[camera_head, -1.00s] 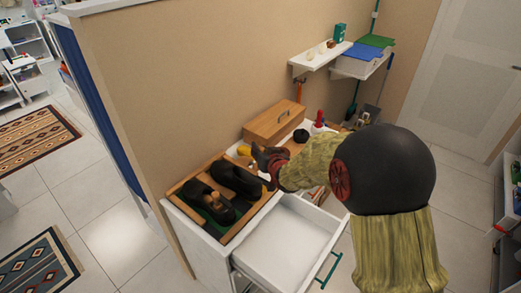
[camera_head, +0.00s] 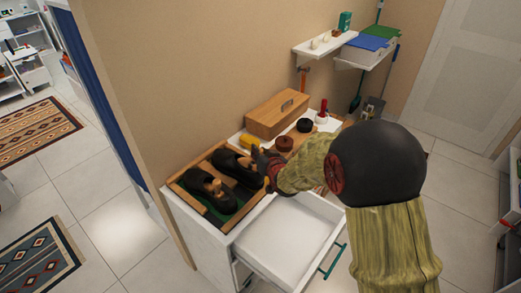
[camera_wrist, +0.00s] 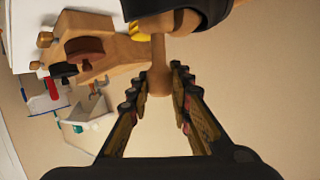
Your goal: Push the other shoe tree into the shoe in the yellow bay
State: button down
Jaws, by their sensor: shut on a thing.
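My gripper (camera_head: 264,168) is at the right-hand black shoe (camera_head: 238,166) in the wooden tray. In the wrist view my gripper (camera_wrist: 159,80) is shut on the handle of a wooden shoe tree (camera_wrist: 158,52). The tree's wider body is at the top of that view, beside the dark shoe edge (camera_wrist: 224,10); how deep it sits in the shoe is hidden. The left-hand black shoe (camera_head: 207,188) has a tan shoe tree (camera_head: 212,186) in its opening and lies over a green floor. The right-hand bay's floor colour is hidden by the shoe and my arm.
The tray's wooden rim (camera_head: 190,207) sits on a white cabinet with an open, empty drawer (camera_head: 285,232). Behind are a yellow item (camera_head: 249,142), a wooden box (camera_head: 276,115), and brown (camera_head: 284,144) and black (camera_head: 304,125) round items. A wall stands close behind.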

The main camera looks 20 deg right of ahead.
jog(key=shift+s+a+f+b, duration=0.2)
jog(key=shift+f+b, duration=0.3)
jog(key=shift+f, duration=0.45)
jog(key=shift+s+a+f+b, duration=0.15)
jog(key=shift+f+b, duration=0.3)
jog(key=shift+f, duration=0.5)
jog(key=shift+w+a+b, duration=0.45)
jog(key=shift+w+a, duration=0.15)
jog(key=shift+w, duration=0.25)
jog(key=shift+w+a+b, duration=0.4)
jog(key=shift+w+a, duration=0.2)
jog(key=shift+w, duration=0.2)
jog(key=c, duration=1.5)
grip_release()
jog(key=shift+f, duration=0.1)
jog(key=shift+c, duration=0.2)
jog(key=shift+o, duration=0.7)
jog(key=o, duration=0.3)
jog(key=shift+o, duration=0.2)
notch_tip(320, 180, up, 9)
jog(key=p, duration=0.3)
jog(key=shift+p, duration=0.4)
